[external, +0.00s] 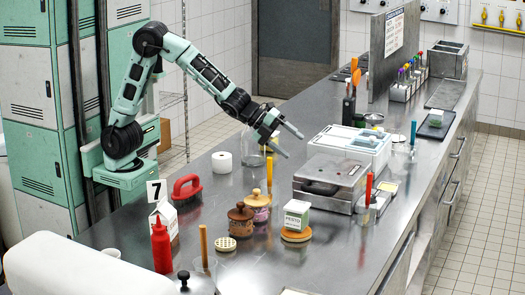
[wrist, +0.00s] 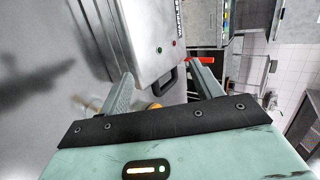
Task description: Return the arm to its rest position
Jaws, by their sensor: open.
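My arm (external: 190,62) reaches from its mount at the left, up and over to the right, above the steel counter (external: 235,178). My gripper (external: 294,146) is open and empty, in the air over the counter, just left of the white bin unit and behind the grey metal box. In the wrist view my gripper (wrist: 160,72) has its two fingers spread apart with nothing held between them. The grey metal box (wrist: 145,35) with its dark handle lies beyond the fingers.
Near the gripper stand a glass jar (external: 251,140), a white roll (external: 222,162), the grey box (external: 328,178) and the white bin unit (external: 350,150). A red brush (external: 187,187), a carton (external: 162,212), a red bottle (external: 161,248) and lidded pots (external: 241,222) stand in front.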

